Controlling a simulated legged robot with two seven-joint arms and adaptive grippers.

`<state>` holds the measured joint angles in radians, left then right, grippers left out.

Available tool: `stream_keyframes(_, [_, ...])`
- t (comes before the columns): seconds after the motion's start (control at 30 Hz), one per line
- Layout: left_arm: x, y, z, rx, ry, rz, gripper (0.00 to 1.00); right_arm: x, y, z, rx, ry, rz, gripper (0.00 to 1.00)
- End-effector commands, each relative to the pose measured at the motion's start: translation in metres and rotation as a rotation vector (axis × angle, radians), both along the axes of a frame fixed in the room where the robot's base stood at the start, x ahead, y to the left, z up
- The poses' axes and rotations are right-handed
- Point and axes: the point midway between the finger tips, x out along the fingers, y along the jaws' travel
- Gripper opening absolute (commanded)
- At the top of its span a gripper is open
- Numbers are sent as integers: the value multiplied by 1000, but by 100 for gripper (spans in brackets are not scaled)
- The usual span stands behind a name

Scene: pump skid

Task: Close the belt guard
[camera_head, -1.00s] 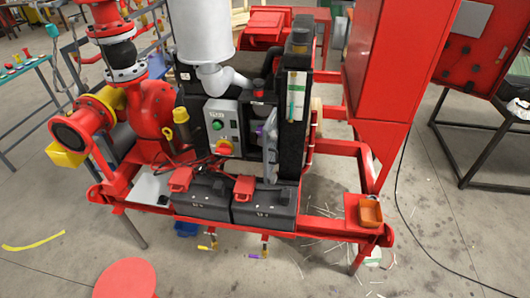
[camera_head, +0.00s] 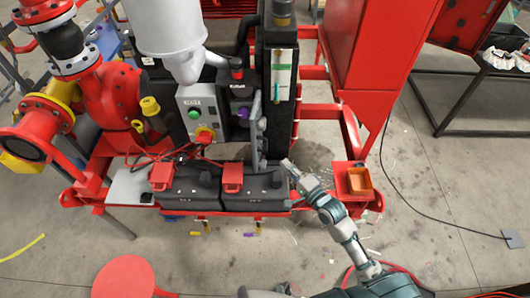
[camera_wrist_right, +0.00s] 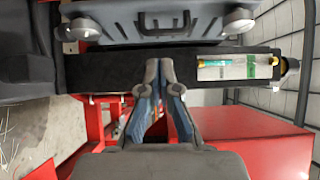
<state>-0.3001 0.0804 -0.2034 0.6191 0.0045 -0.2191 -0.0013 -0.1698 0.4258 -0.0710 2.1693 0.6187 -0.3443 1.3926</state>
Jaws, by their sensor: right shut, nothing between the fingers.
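A grey panel that looks like the belt guard (camera_head: 258,135) stands upright, seen nearly edge-on, in front of the black housing (camera_head: 283,75) in the head view. In the right wrist view a wide grey panel, likely the same guard (camera_wrist_right: 205,18), crosses the top, with a bar handle and a round knob near each end. My right gripper (camera_head: 289,167) is to the right of the guard's lower end, and its shut, empty fingers (camera_wrist_right: 160,66) point toward the black housing. I cannot tell whether they touch anything. My left gripper is not in view.
Two black battery boxes (camera_head: 252,192) with red clamps sit left of my right gripper. An orange bin (camera_head: 358,180) stands on the frame's right corner. A red cabinet (camera_head: 378,45) rises behind it. A black cable lies on the floor at right.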

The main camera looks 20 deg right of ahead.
Motion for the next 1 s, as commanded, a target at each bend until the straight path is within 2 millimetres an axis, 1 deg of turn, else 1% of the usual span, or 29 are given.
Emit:
stream_keyframes(0.03, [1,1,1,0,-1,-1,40,11,6,3,2,-3,1,0])
stream_keyframes(0.1, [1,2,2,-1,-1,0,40,26,13,3,0,-3,0,0])
stream_keyframes(0.2, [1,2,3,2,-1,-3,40,45,20,3,-2,-3,0,0])
stream_keyframes(0.27, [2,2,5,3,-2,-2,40,54,25,3,0,-2,1,0])
stream_keyframes(0.3, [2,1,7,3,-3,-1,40,55,32,2,3,0,1,0])
stream_keyframes(0.4, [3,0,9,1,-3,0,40,60,42,2,4,-1,1,0])
stream_keyframes(0.5, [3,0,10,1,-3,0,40,64,49,1,3,0,0,0])
stream_keyframes(1.0, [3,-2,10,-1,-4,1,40,66,57,0,0,1,-1,0])
